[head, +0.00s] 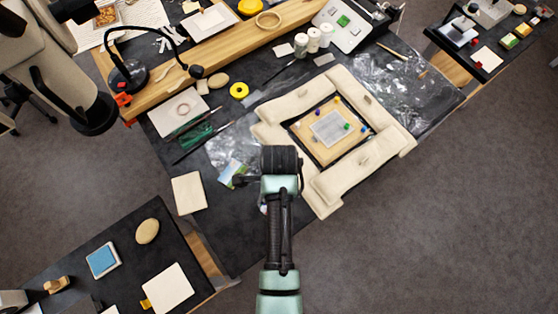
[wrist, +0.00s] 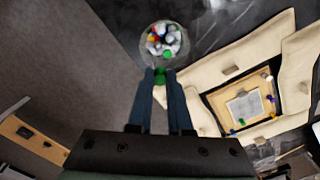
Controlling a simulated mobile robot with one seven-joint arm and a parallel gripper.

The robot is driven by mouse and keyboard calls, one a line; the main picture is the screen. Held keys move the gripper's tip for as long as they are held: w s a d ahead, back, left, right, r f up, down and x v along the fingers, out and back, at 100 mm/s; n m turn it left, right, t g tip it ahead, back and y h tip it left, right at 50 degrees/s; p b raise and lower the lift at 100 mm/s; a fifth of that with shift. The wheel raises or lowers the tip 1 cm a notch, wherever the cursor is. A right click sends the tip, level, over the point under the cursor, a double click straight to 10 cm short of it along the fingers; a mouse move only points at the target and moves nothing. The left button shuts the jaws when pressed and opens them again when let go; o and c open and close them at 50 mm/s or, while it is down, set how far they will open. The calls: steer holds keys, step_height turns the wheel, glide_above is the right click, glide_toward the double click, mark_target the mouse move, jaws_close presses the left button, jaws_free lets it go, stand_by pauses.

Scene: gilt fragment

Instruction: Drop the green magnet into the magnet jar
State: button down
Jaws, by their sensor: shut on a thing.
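The green magnet (wrist: 160,72) is between the fingertips of my gripper (wrist: 160,79) in the wrist view, and the fingers are shut on it. The magnet jar (wrist: 163,40) is a clear round jar, seen from above, with several magnets inside in white, blue, red, orange and green. In the wrist picture the fingertips and magnet lie just below the jar's near rim; the height between them is hard to tell. In the head view my gripper (head: 281,165) is over the dark table's near part and hides its fingertips; I cannot make out the jar there.
Cream padded bolsters (head: 363,158) frame a wooden board (head: 318,110) holding a grey fragment and several small coloured magnets, right of my gripper. Crumpled clear film (head: 232,150) and a cream square (head: 188,193) lie left. A wooden shelf with tools runs along the back.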

steer(key=shift+w+r+m, duration=0.15)
steer(key=shift+w+m, duration=0.1)
steer(key=shift+m, duration=0.35)
steer(key=shift+s+f+b, duration=0.2)
steer(key=shift+f+b, duration=0.65)
steer(key=shift+f, duration=0.05)
step_height(320, 180, down, 4)
steer(key=b, duration=0.4)
steer(key=shift+f, duration=0.15)
steer(key=c, duration=0.8)
jaws_free()
steer(key=shift+o, duration=0.2)
